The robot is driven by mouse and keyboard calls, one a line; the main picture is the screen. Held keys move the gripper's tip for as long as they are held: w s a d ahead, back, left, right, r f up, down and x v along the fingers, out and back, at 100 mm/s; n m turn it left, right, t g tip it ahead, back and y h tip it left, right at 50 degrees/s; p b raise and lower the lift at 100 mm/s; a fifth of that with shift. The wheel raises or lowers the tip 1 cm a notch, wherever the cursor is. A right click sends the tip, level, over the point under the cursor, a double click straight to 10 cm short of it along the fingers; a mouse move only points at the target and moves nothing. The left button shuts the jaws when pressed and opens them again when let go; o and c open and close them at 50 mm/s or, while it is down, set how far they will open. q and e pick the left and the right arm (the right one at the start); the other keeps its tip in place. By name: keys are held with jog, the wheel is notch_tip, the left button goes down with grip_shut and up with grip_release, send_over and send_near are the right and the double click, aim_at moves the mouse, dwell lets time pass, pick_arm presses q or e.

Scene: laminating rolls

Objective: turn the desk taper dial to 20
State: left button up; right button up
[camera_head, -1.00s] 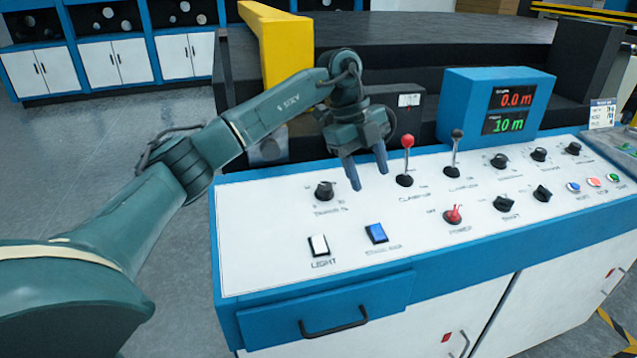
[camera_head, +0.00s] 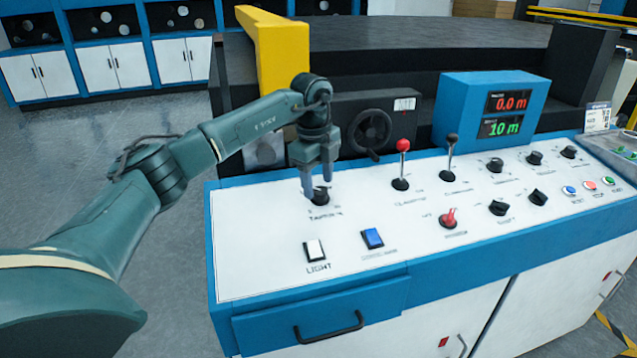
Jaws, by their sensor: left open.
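The taper dial (camera_head: 320,197) is a black knob at the left of the white desk panel, with a label below it that reads roughly "TAPER %". My left gripper (camera_head: 317,192) points down at the dial, its two fingers apart, one at each side of the knob as seen here. I cannot tell whether the fingers touch it. The fingers partly cover the knob, and its pointer and scale are too small to read. My right gripper is not in view.
A red-balled lever (camera_head: 402,165) and a black-balled lever (camera_head: 449,158) stand to the right. A white light switch (camera_head: 314,250) and a blue switch (camera_head: 372,238) lie nearer. A blue display box (camera_head: 492,108) and a handwheel (camera_head: 370,131) are behind.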

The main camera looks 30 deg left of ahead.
pick_arm(q)
jog(key=shift+w+f, duration=0.1)
jog(key=shift+f, duration=0.7)
jog(key=shift+c, duration=0.3)
jog(key=c, duration=0.9)
